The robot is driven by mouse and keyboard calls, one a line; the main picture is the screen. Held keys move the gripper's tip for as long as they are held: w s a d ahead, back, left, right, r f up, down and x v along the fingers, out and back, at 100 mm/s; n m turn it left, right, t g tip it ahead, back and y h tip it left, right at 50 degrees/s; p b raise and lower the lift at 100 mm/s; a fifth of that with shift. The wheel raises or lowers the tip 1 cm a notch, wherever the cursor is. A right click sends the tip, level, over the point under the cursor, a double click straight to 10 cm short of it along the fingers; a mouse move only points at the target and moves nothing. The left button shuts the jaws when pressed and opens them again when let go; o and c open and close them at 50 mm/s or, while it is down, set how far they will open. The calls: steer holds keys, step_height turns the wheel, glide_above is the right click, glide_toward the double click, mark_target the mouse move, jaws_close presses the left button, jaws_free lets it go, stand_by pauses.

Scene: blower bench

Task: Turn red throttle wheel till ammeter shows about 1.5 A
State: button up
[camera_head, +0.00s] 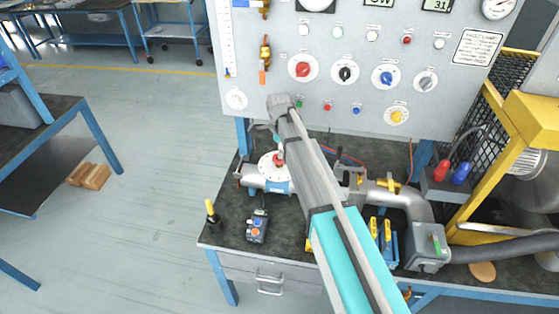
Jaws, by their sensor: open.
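My arm reaches up from the lower right, and my gripper (266,130) is small and partly hidden behind its wrist, in front of the panel's lower edge. It is open, with nothing seen in it. Just below it, a small red part (279,158) shows above a white round disc (268,166) on the pipe; I cannot tell whether this is the throttle wheel. A red knob (303,69) is on the panel above. A round dial (317,4) is cut off at the top edge, so no needle reading or ammeter label can be made out.
The grey panel (265,20) stands behind the dark bench top (225,225) and holds several knobs and buttons. A small control box (257,226) and a yellow-topped tool (211,214) stand front left. A yellow frame (515,150) blocks the right. Open floor lies left.

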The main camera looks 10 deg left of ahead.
steer(key=shift+f+b, duration=1.5)
steer(key=shift+f, duration=0.3)
steer(key=c, duration=1)
